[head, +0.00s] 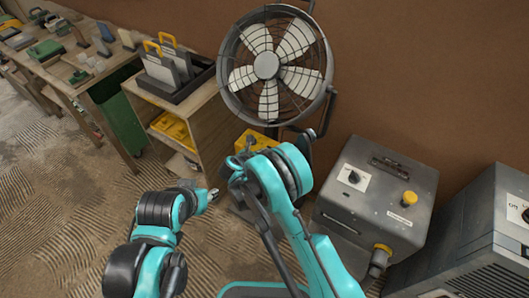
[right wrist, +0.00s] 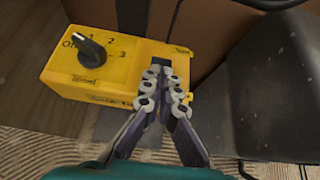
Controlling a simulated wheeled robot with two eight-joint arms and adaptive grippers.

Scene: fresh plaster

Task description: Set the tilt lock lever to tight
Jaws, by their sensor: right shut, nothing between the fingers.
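The yellow control box (right wrist: 125,58) stands under the fan, and also shows in the head view (head: 262,140). Its top carries a black knob (right wrist: 92,48) marked Off, 1, 2, 3. A small dark part (right wrist: 161,62) on the box, just beyond my fingertips, may be the tilt lock lever; my fingers partly hide it and its setting cannot be read. A small label (right wrist: 182,50) is beside it. My right gripper (right wrist: 160,78) is shut and empty, over the box's right part. My left gripper (head: 212,195) is low at centre-left, too small to judge.
The caged fan (head: 267,65) stands above the box. A wooden shelf unit (head: 185,115) is to the left, with a workbench (head: 60,70) beyond. A grey machine (head: 375,190) and another grey unit (head: 480,240) stand right. Combed plaster-coloured floor (head: 60,200) is clear at left.

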